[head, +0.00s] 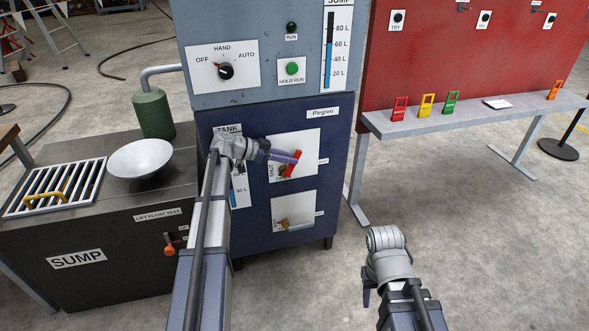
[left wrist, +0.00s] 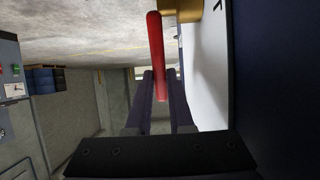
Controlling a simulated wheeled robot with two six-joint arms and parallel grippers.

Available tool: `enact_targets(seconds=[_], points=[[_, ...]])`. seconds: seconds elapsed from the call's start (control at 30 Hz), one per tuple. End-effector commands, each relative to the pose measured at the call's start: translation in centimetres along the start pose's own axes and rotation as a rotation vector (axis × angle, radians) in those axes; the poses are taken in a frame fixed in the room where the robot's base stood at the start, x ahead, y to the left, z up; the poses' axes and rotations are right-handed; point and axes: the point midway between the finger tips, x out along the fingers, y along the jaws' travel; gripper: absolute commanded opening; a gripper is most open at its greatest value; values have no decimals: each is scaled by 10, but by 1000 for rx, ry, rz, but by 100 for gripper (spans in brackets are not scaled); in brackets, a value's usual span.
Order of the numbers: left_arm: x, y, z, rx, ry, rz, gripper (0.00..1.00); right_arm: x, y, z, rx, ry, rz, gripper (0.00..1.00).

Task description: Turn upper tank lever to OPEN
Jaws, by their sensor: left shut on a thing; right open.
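The upper tank lever is a red handle (head: 290,168) on a white plate (head: 308,145) on the dark blue tank cabinet. My left gripper (head: 284,156) reaches in from the left and is shut on the red lever, partly covering it. In the left wrist view the red lever (left wrist: 156,45) runs down between the two dark fingers (left wrist: 161,105), beside a brass valve body (left wrist: 190,8). A SHUT label shows at the plate's left edge; the OPEN marking cannot be made out. My right gripper (head: 368,297) is open and empty, low over the floor, its fingertips partly hidden.
A lower valve with a grey handle (head: 298,226) sits below on its own white plate. The grey control panel (head: 260,95) with knob and green button is above. The sump bench (head: 100,230) stands left, a grey shelf (head: 470,118) with coloured tags right. The floor between is clear.

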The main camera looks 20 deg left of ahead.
Motion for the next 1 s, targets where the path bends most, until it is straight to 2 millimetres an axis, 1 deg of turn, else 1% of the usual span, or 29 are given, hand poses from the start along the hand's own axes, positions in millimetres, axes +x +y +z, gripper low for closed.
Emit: enact_targets(seconds=[0.03,0.2,0.4,0.5,0.7,1.0], points=[[0,1,12,-1,42,-1,0,19,-2,-1,-1,1,0,50],[-10,1,16,0,182,0,0,47,-6,-3,-7,2,-2,50],[-18,1,19,0,311,2,0,74,-9,-5,-12,4,-5,50],[-22,1,20,0,359,2,0,84,-10,-6,-11,4,-6,50],[-27,1,20,1,422,2,0,96,-12,-7,-8,4,-6,50],[-30,1,19,1,450,2,0,100,-12,-7,-6,4,-7,50]])
